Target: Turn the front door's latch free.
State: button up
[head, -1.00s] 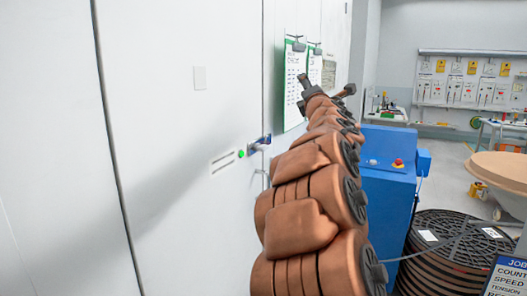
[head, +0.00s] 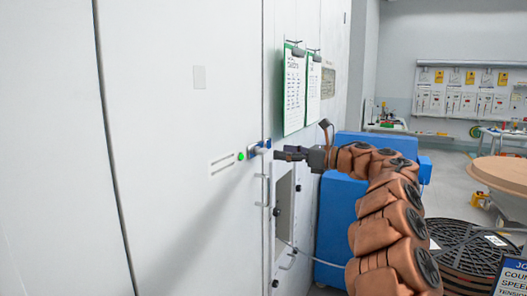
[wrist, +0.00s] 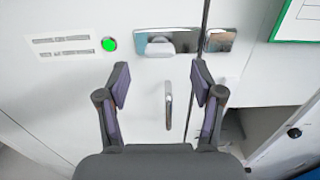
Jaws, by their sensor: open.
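The front door (head: 190,110) is a large white panel, and its edge seam runs down beside the latch. The latch (head: 259,148) is a small pale knob on a shiny plate. In the wrist view the latch knob (wrist: 160,46) looks wider than tall, and a second small plate (wrist: 219,40) sits across the seam. My gripper (head: 278,154) is just right of the latch in the head view, with a gap. In the wrist view my gripper (wrist: 161,78) is open and empty, its fingertips below and either side of the knob, not touching it.
A green light (wrist: 109,44) and slotted labels (wrist: 65,46) are left of the latch. A door handle (wrist: 168,105) is below it. Green-edged clipboards (head: 294,90) hang to the right. A blue cabinet (head: 340,215) stands behind my arm. An open recess shows lower right in the wrist view.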

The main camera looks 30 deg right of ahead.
aim_at(266, 149)
jog(key=p+x, duration=0.2)
jog(key=x, duration=0.4)
jog(key=shift+w+a+r, duration=0.1)
jog(key=shift+w+r, duration=0.05)
jog(key=shift+w+a, duration=0.25)
jog(key=shift+w, duration=0.25)
jog(key=shift+c, duration=0.3)
jog(key=c, duration=1.1)
